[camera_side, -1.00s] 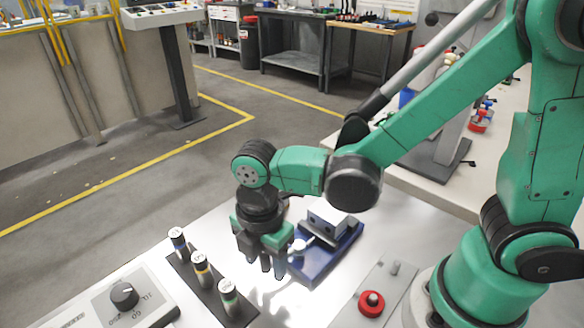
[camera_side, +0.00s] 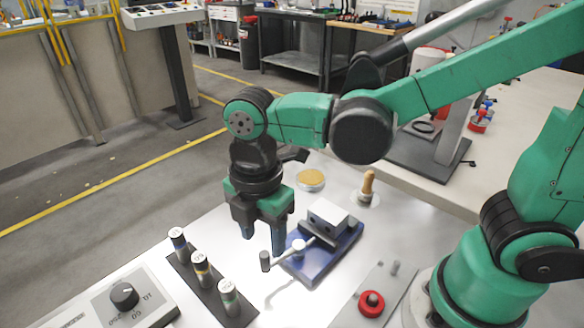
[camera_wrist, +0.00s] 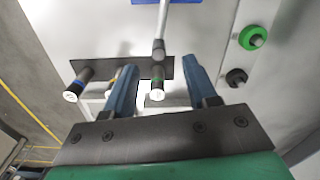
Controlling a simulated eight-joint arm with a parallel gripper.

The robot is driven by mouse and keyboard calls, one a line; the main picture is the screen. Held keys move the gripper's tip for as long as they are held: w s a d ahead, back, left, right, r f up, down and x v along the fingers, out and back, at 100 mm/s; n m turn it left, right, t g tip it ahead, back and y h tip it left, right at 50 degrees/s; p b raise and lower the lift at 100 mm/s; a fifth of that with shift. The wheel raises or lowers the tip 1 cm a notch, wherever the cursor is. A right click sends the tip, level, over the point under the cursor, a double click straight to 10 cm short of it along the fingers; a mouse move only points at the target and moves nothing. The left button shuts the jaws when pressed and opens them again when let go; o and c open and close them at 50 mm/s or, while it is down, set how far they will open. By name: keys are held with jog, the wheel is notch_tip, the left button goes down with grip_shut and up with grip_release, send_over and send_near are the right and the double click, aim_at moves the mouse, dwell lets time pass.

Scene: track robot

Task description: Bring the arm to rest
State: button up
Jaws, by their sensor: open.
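My gripper (camera_side: 262,236) hangs above the light table, fingers pointing down. It is open and empty, with a gap between its two blue fingers in the wrist view (camera_wrist: 153,85). In the side view it is just above and left of the vise (camera_side: 322,238), a grey block with a handle on a blue base. The vise handle (camera_side: 265,261) sticks out to the left below the fingers. In the wrist view the handle's bar (camera_wrist: 162,25) comes down from the top and ends between the fingers, apart from them as far as I can see.
Several labelled cylinders stand on a dark strip (camera_side: 212,285) left of the vise. A dial box (camera_side: 124,296) is at the front left and a red button (camera_side: 371,302) at the front right. A tan-topped round dish (camera_side: 310,180) and a wooden-handled stamp (camera_side: 367,188) stand behind the vise.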

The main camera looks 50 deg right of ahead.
jog(key=d+r+m+t, duration=0.1)
jog(key=d+m+t, duration=0.1)
jog(key=d+m, duration=0.2)
jog(key=w+d+r+m+t, duration=0.1)
jog(key=d+m, duration=0.3)
jog(key=m, duration=0.4)
jog(key=d+r+m+t, duration=0.1)
jog(key=d+m+t, duration=0.2)
jog(key=m, duration=0.3)
jog(key=shift+w+d+r+m+t, duration=0.15)
jog(key=shift+d+r+m+t, duration=0.2)
jog(key=shift+d, duration=0.2)
jog(key=shift+d+m+t, duration=0.25)
jog(key=shift+d+m, duration=0.1)
jog(key=shift+m, duration=0.2)
